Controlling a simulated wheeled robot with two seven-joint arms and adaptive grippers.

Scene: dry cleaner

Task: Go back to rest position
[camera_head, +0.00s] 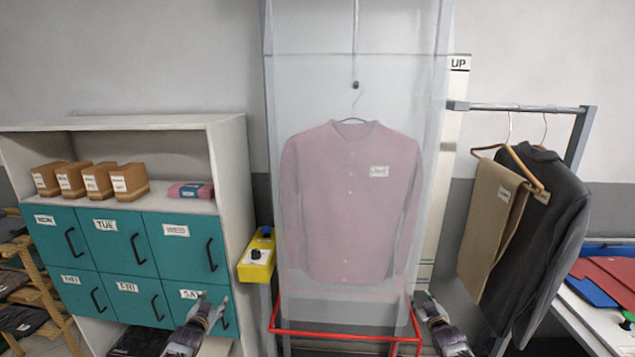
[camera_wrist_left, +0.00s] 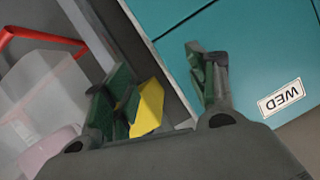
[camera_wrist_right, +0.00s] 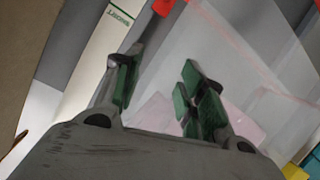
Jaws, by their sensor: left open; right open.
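My left gripper (camera_head: 207,312) is low in the head view, in front of the teal cabinet's lower right door. In the left wrist view its two fingers (camera_wrist_left: 165,85) are apart with nothing between them. My right gripper (camera_head: 424,303) is low, right of the bagged shirt. In the right wrist view its fingers (camera_wrist_right: 157,88) are spread and empty. Both arms come up from the bottom edge of the head view. A pink shirt (camera_head: 345,220) hangs on a hanger inside a clear plastic cover (camera_head: 300,90).
A white shelf unit (camera_head: 228,160) with teal day-labelled doors (camera_head: 125,240) stands left. A yellow control box (camera_head: 257,258) is beside it. A red bar (camera_head: 340,333) crosses below the shirt. Right is a rack (camera_head: 520,108) with trousers (camera_head: 490,220) and a dark jacket (camera_head: 545,220).

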